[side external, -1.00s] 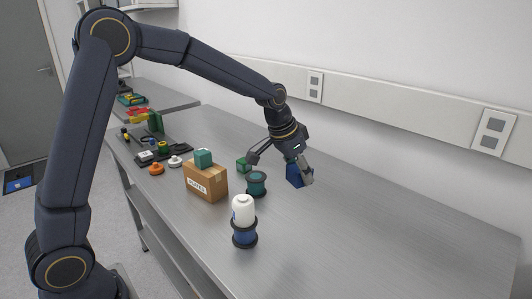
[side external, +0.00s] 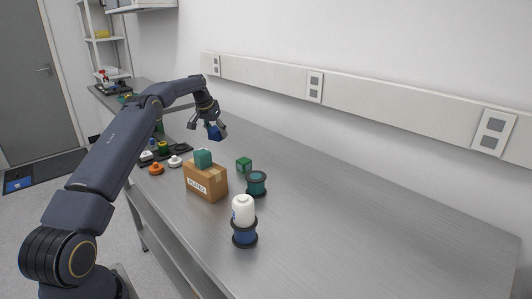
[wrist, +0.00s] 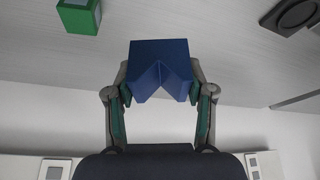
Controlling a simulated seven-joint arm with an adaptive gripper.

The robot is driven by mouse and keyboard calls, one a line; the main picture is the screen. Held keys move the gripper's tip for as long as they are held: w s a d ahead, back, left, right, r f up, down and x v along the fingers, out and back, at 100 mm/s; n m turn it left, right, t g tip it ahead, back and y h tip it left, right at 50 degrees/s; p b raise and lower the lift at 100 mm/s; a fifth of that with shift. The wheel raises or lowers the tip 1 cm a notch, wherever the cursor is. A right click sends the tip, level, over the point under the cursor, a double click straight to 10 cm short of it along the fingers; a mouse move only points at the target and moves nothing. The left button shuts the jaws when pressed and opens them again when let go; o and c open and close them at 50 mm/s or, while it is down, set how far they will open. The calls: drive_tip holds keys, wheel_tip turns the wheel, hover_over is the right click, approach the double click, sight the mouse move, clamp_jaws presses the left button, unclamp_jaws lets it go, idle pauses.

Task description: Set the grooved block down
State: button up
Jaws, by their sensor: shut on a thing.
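The grooved block (side external: 214,132) is blue. In the wrist view the grooved block (wrist: 160,58) shows a V-shaped notch facing my palm. My gripper (side external: 208,128) is shut on it, with one finger on each side. The block appears held above the far part of the steel bench (side external: 330,210), apart from its surface. The wrist view also shows my gripper (wrist: 160,78) around the block. The block's far face is hidden.
A green block (side external: 244,164) and a teal spool (side external: 257,184) stand nearer. A white bottle (side external: 243,210) stands on a blue spool (side external: 245,236). Orange and white knobs (side external: 175,161) lie left. The bench's right side is clear.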

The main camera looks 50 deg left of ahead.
sight(216, 162)
drive_tip(key=shift+s+a+f, duration=0.75)
drive_tip(key=shift+a+f, duration=0.05)
drive_tip(key=shift+f, duration=0.05)
wheel_tip(216, 162, down, 4)
drive_tip(key=shift+r, duration=0.1)
drive_tip(key=shift+f, duration=2.65)
drive_tip(key=shift+f, duration=0.15)
drive_tip(key=o, duration=1.4)
